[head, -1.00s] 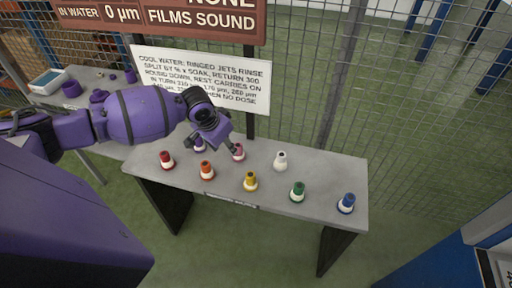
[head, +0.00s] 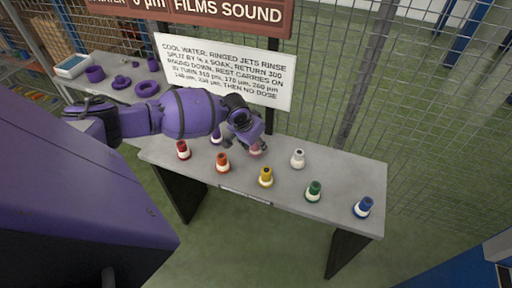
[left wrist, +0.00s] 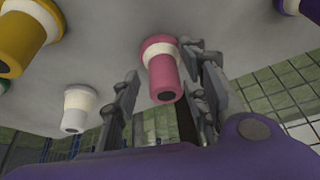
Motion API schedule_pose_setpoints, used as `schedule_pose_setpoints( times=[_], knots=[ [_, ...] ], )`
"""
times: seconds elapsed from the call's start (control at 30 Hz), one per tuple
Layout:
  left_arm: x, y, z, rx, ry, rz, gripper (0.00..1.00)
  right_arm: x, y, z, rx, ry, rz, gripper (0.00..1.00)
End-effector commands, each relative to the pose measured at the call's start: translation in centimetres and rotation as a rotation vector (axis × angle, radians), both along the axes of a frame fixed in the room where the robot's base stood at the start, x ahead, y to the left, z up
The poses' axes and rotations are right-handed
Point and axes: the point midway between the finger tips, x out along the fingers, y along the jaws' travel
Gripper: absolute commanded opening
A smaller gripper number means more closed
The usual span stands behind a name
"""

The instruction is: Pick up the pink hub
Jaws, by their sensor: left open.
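The pink hub (head: 256,151) stands on the grey table, partly hidden behind my left gripper (head: 245,144) in the head view. In the left wrist view the pink hub (left wrist: 162,72) shows its white band and dark top opening. The fingers of my left gripper (left wrist: 162,95) are open on either side of the hub, with a clear gap at the left finger; the right finger is close to it, and I cannot tell if it touches. My right gripper is in neither view.
Around it on the table (head: 330,175) stand red (head: 183,150), orange (head: 222,163), yellow (head: 266,177), white (head: 298,159), green (head: 314,191) and blue (head: 363,208) hubs, and a purple one (head: 216,137). A sign (head: 225,70) and mesh fence rise behind.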

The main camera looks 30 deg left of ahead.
Motion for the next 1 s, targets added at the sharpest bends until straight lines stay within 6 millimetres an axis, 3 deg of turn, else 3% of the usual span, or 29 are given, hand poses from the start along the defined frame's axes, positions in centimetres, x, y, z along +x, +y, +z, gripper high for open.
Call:
schedule_pose_setpoints(
  times=[0.17,0.47,0.83,1.0],
  knots=[
    [0.0,0.0,0.1,0.001,-0.001,0.000,0.38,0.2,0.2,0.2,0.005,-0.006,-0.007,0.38],
    [0.0,0.0,0.2,0.001,-0.001,0.000,0.00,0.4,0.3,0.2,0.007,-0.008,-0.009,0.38],
    [0.1,0.0,0.4,0.000,-0.004,0.000,0.00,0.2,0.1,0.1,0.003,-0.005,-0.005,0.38],
    [0.2,0.1,1.4,0.001,-0.005,0.001,0.00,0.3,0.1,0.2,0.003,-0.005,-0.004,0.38]
  ],
)
